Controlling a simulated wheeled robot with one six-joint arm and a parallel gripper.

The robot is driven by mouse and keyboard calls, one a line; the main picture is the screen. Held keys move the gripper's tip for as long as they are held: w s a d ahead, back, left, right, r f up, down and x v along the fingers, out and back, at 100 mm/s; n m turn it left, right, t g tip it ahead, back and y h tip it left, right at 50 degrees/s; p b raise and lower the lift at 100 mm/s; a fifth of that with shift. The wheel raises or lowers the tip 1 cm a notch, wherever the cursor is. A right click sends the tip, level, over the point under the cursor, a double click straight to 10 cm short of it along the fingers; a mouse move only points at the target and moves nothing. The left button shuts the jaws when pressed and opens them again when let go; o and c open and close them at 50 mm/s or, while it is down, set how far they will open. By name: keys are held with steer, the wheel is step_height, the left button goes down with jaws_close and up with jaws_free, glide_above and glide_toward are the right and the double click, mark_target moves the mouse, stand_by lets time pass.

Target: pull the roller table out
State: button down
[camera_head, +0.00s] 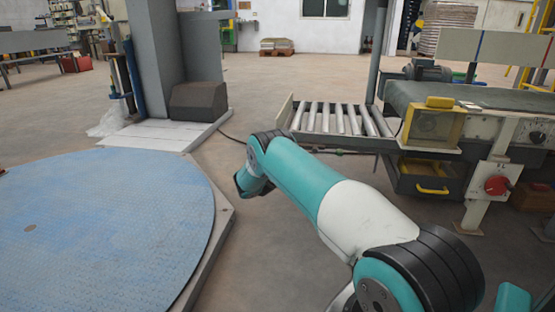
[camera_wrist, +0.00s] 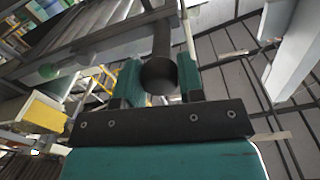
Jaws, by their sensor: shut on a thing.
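The roller table (camera_head: 338,119) has several bare metal rollers in a grey frame. In the wrist view, my gripper's teal fingers (camera_wrist: 159,76) are closed on a dark round-ended handle (camera_wrist: 159,74) that runs up to a grey frame at the top edge. Where the handle joins the table cannot be made out.
A blue round turntable plate (camera_head: 100,225) lies low at the left, with a grey column (camera_head: 165,60) behind it. A yellow box (camera_head: 434,124) and a red switch (camera_head: 496,185) are on the conveyor's near side.

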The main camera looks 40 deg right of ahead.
steer(key=c, duration=0.7)
jaws_free()
steer(key=shift+d, duration=0.1)
steer(key=shift+c, duration=0.2)
steer(key=shift+s, duration=0.1)
steer(key=p+v, duration=1.7)
steer(key=p, duration=0.2)
steer(key=shift+a, duration=0.2)
